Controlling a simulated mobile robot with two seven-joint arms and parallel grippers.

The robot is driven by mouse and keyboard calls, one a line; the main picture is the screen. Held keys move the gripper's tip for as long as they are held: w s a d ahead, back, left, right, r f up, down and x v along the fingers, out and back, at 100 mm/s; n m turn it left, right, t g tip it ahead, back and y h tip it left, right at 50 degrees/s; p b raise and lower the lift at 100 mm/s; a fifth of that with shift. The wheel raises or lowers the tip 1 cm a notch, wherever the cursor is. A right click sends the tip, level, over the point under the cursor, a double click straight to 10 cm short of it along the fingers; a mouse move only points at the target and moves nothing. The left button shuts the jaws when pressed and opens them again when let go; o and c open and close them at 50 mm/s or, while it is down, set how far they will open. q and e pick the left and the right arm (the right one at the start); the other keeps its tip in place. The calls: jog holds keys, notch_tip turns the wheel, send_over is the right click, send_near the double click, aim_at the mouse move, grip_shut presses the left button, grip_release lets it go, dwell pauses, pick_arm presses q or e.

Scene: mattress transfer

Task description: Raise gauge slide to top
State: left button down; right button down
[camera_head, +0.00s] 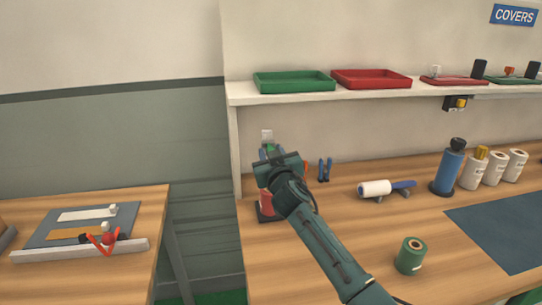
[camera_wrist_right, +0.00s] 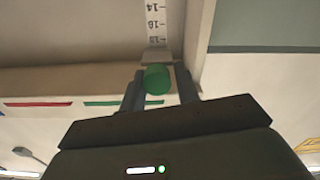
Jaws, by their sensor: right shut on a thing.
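The gauge stands at the left end of the wooden workbench. Its red base (camera_head: 267,208) and pale top (camera_head: 267,135) show in the head view, and my gripper and arm hide much of its middle. In the right wrist view its white numbered scale (camera_wrist_right: 157,25) runs up from a pale block. The green knob of the gauge slide (camera_wrist_right: 156,79) sits between my right fingers, and a bit of green shows in the head view (camera_head: 270,147). My right gripper (camera_head: 270,154) is shut on this knob. My left gripper is not in view.
A shelf (camera_head: 300,97) with a green tray (camera_head: 293,82) and a red tray (camera_head: 371,79) hangs above the bench. A side table (camera_head: 140,220) is at left.

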jog(key=shift+w+d+r, duration=0.15)
jog(key=shift+d+r, duration=0.2)
jog(key=c, duration=1.2)
grip_release()
jog(key=shift+c, duration=0.2)
jog(key=shift+o, duration=0.6)
jog(key=shift+a+f, duration=0.1)
jog(key=s+d, duration=0.2)
jog(key=s, duration=1.1)
jog(key=shift+d+b, duration=0.3)
jog(key=shift+b, duration=0.1)
